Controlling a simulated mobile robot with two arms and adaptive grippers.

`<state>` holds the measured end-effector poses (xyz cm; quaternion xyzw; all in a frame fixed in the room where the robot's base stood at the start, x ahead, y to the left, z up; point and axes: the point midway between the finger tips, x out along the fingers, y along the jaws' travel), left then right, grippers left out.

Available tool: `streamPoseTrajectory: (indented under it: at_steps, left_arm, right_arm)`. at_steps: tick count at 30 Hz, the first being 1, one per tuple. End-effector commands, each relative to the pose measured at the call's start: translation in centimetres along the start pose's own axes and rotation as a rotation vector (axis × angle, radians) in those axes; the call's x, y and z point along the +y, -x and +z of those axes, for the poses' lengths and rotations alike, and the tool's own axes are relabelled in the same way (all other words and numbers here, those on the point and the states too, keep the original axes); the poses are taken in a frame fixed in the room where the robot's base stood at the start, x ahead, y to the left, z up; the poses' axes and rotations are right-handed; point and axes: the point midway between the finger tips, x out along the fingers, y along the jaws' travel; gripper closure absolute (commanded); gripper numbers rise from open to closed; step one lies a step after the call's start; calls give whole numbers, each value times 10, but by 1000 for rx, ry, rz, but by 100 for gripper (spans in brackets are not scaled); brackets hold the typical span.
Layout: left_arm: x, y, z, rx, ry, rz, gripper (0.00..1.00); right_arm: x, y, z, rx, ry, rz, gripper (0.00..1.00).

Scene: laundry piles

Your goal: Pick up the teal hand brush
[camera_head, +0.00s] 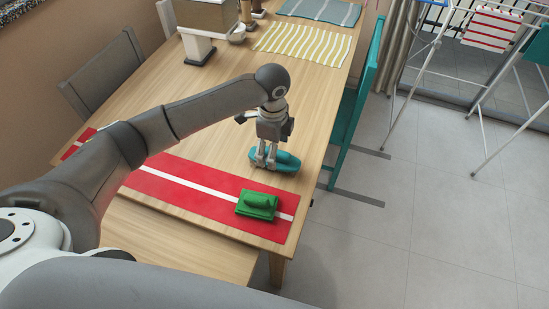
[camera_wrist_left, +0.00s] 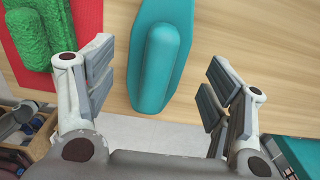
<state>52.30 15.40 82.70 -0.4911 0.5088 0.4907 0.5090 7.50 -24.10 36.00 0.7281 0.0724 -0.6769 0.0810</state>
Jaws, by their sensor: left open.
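The teal hand brush (camera_head: 284,161) lies on the wooden table near its right edge, handle ridge upward. In the left wrist view the teal hand brush (camera_wrist_left: 162,55) sits between the two spread fingers, apart from both. My left gripper (camera_head: 265,163) is open and points down at the brush; its fingers partly cover the brush in the head view. The open fingers also show in the left wrist view (camera_wrist_left: 160,85). My right gripper is in neither view.
A yellow-striped cloth (camera_head: 303,43) lies farther back. A teal chair (camera_head: 352,110) stands at the table's right edge. The mid-table is clear.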

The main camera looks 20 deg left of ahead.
Motion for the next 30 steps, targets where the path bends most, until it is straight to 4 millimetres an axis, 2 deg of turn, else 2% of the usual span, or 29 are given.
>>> streamPoseTrajectory:
  at_steps: [4, 9, 17, 30]
  left_arm:
    - [4, -23, 5, -2, 3, 6, 25]
    - [4, -43, 4, 0, 1, 1, 25]
    - [3, -47, 5, -1, 0, 1, 25]
    - [3, -46, 4, 0, 1, 0, 76]
  right_arm:
    - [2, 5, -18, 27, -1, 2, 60]
    - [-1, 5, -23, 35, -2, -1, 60]
    - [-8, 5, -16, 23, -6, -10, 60]
    - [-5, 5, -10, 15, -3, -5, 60]
